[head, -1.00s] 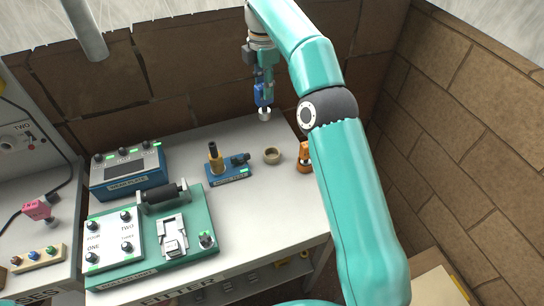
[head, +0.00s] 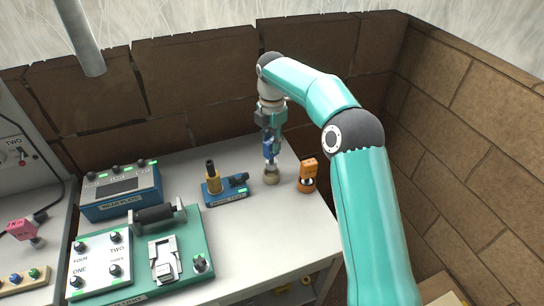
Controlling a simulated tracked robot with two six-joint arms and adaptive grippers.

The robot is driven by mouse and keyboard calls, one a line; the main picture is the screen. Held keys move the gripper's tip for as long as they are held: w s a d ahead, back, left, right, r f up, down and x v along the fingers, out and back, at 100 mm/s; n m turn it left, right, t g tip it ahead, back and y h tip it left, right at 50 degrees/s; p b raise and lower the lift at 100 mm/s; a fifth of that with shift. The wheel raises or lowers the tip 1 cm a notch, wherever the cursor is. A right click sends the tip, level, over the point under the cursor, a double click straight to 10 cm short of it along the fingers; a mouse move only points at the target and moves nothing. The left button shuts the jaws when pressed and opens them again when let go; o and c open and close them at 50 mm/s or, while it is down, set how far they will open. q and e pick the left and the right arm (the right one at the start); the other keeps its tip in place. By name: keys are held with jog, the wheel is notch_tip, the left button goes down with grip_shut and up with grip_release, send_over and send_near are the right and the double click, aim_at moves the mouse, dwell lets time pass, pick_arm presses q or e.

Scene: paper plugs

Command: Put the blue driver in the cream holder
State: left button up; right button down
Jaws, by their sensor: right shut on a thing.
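My right gripper (head: 269,137) is shut on the blue driver (head: 268,152) and holds it roughly upright, silver end down. The cream holder (head: 272,179) is a small round cup on the grey-white bench, directly below the driver. The driver's silver end overlaps the holder's mouth in the picture. I cannot tell whether it is inside the cup or just above it. My left gripper is not in view.
A blue box (head: 120,193) and a green panel (head: 205,244) fill the left bench. Brick walls close the back and right.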

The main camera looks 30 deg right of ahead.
aim_at(271, 154)
jog(key=shift+f, duration=2.6)
jog(key=shift+f, duration=0.1)
jog(key=c, duration=0.9)
grip_release()
notch_tip(271, 154, up, 12)
jog(key=shift+r+p, duration=0.1)
jog(key=shift+p, duration=0.3)
jog(key=shift+s, duration=0.15)
